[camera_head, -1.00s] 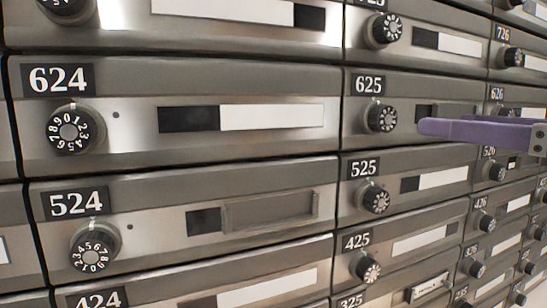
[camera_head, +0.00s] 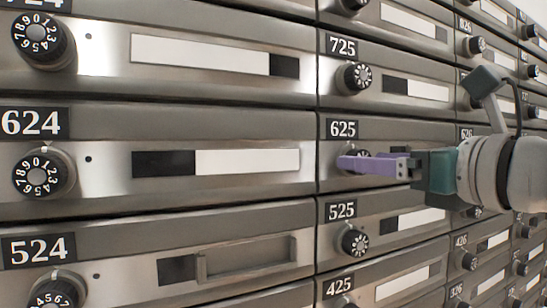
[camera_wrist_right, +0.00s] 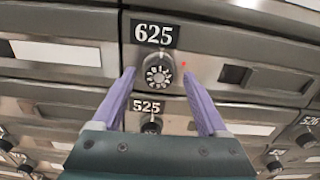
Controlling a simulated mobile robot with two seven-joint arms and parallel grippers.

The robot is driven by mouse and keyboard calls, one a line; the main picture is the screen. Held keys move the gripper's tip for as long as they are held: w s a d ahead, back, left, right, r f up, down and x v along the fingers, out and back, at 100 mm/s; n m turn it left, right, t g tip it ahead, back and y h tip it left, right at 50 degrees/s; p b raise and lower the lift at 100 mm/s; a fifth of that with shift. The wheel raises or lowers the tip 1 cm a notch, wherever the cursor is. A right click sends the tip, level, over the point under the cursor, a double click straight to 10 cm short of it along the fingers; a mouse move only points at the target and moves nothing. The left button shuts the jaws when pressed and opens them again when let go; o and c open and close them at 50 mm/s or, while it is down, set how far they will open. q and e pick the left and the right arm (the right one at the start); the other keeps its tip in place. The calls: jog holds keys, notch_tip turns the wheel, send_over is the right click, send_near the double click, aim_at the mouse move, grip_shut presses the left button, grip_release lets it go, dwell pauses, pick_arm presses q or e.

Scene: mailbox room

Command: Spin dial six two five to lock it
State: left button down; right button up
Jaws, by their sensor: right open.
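The black dial of box 625 (camera_wrist_right: 158,72) sits under its number plate in the right wrist view, between my two purple fingers. In the head view the dial (camera_head: 357,153) is mostly hidden behind the fingers of my right gripper (camera_head: 368,164). The right gripper (camera_wrist_right: 158,88) is open, with one finger on each side of the dial. I cannot tell whether the fingertips touch it. The 625 plate (camera_head: 343,130) is clear to read. My left gripper is not in view.
Similar locked-looking boxes surround it: dial 525 (camera_head: 355,242) just below, dial 725 (camera_head: 357,75) above, and dial 624 (camera_head: 38,176) to the left. The box fronts form one flat wall with small protruding dials.

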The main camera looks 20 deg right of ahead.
jog(key=shift+w+a, duration=0.1)
jog(key=shift+w, duration=0.25)
grip_shut()
dwell(0.6)
